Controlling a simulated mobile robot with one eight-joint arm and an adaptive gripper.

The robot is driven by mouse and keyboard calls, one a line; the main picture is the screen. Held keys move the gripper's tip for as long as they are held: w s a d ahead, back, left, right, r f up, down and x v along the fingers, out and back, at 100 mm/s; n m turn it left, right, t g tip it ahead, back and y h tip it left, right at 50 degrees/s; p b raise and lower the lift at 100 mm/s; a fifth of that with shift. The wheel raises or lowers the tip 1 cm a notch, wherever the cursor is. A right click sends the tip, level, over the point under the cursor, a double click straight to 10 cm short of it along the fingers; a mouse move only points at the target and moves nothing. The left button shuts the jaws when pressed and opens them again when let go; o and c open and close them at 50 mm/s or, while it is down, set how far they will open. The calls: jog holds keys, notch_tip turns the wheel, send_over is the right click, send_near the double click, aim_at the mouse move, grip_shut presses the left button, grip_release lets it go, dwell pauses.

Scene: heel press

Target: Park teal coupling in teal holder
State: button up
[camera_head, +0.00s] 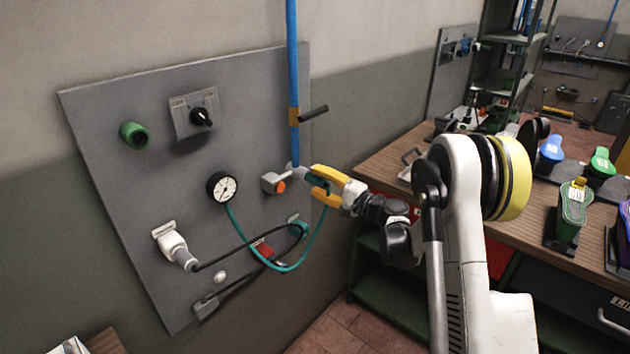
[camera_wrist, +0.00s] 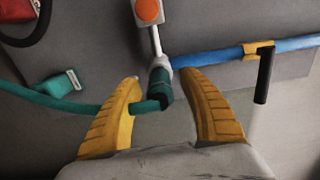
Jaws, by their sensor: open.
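The teal coupling (camera_wrist: 158,84) sits on the metal fitting at the lower end of the blue pipe, with the teal hose (camera_wrist: 95,107) running from it to the left. My gripper (camera_wrist: 162,82) is open, its yellow fingers on either side of the coupling. A gap shows between the coupling and the right finger; the hose crosses the left finger. In the head view my gripper (camera_head: 318,181) is at the pipe's end and partly covers the coupling. The teal holder (camera_wrist: 60,84) is on the panel to the left in the wrist view; it also shows in the head view (camera_head: 298,230), lower on the panel, and looks empty.
The grey wall panel (camera_head: 120,110) carries a gauge (camera_head: 223,188), a block with an orange button (camera_head: 275,184), a red holder (camera_head: 262,249) and a white plug with a black cable (camera_head: 172,245). A black lever (camera_wrist: 264,76) sticks out from the blue pipe (camera_wrist: 220,56).

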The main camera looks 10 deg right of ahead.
aim_at(325, 185)
jog(key=shift+x, duration=1)
jog(key=shift+b, duration=0.5)
dwell(0.3)
grip_shut()
jog(key=shift+s+d, duration=0.1)
jog(key=shift+b+v, duration=0.5)
jog(key=shift+v, duration=2.4)
